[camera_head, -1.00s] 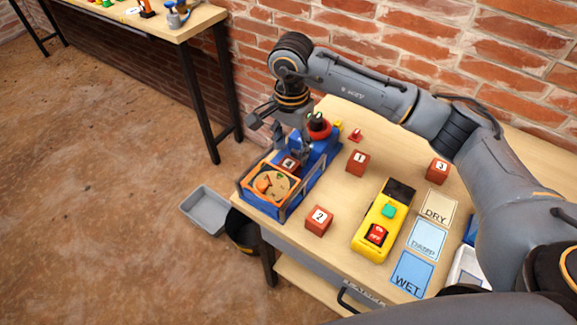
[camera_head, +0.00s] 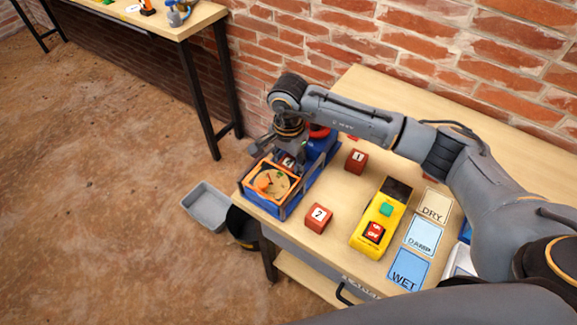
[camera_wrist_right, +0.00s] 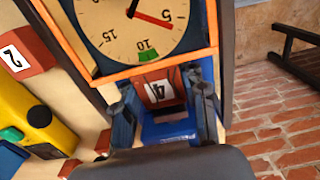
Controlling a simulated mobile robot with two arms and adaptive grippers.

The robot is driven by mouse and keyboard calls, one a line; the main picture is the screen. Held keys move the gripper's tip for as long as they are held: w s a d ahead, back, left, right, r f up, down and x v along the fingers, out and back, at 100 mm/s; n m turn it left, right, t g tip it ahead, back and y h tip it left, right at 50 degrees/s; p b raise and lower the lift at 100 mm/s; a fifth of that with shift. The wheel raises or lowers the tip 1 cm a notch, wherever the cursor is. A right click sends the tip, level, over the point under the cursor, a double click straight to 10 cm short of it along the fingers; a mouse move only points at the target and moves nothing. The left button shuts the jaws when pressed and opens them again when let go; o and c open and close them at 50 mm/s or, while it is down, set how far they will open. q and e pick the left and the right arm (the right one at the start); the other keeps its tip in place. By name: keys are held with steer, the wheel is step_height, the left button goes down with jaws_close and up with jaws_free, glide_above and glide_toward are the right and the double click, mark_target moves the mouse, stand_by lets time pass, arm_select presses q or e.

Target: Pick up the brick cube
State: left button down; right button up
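The brick cube numbered 4 (camera_head: 286,161) sits in the blue machine (camera_head: 320,158), just behind the orange-framed dial (camera_head: 272,184). It also shows in the right wrist view (camera_wrist_right: 160,88), beside the orange frame. My right gripper (camera_head: 280,152) is low over this cube and partly hides it in the head view. In the right wrist view the gripper's fingers (camera_wrist_right: 163,96) stand open on either side of the cube, with small gaps visible. My left gripper is not in view.
Brick cube 1 (camera_head: 356,160) and brick cube 2 (camera_head: 318,218) stand on the table. A yellow device (camera_head: 381,217) stands beside DRY (camera_head: 435,205), DAMP (camera_head: 422,235) and WET (camera_head: 408,270) cards. A grey tray (camera_head: 207,207) and a dark bucket (camera_head: 242,227) are on the floor.

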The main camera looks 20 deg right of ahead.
mark_target(289, 162)
steer(key=c, duration=0.5)
step_height(289, 162, up, 10)
steer(key=p, duration=0.4)
stand_by(0.6)
